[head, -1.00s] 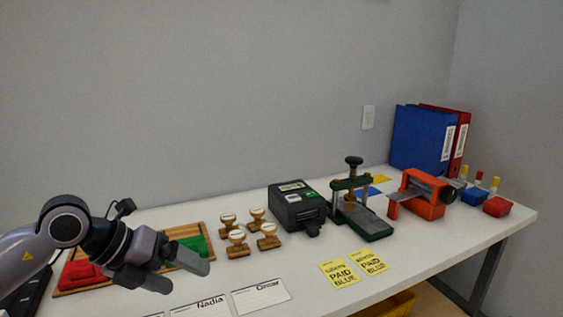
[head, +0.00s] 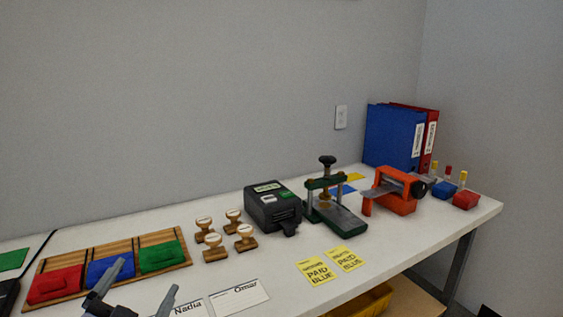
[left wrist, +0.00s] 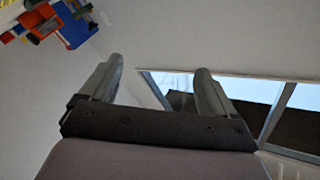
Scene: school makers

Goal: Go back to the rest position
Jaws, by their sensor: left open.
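My left gripper (head: 137,296) is low at the bottom left of the head view, in front of the wooden tray. Its two fingers are spread apart with nothing between them. In the left wrist view the left gripper (left wrist: 155,85) also shows open and empty, with a wall and a window behind it. My right gripper is not in the head view.
A white table (head: 240,260) carries a wooden tray (head: 82,257) with red, blue and green blocks, several stamps (head: 214,248), a black printer (head: 272,206), a green press (head: 335,206), an orange machine (head: 396,190), yellow cards (head: 318,270) and binders (head: 393,138).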

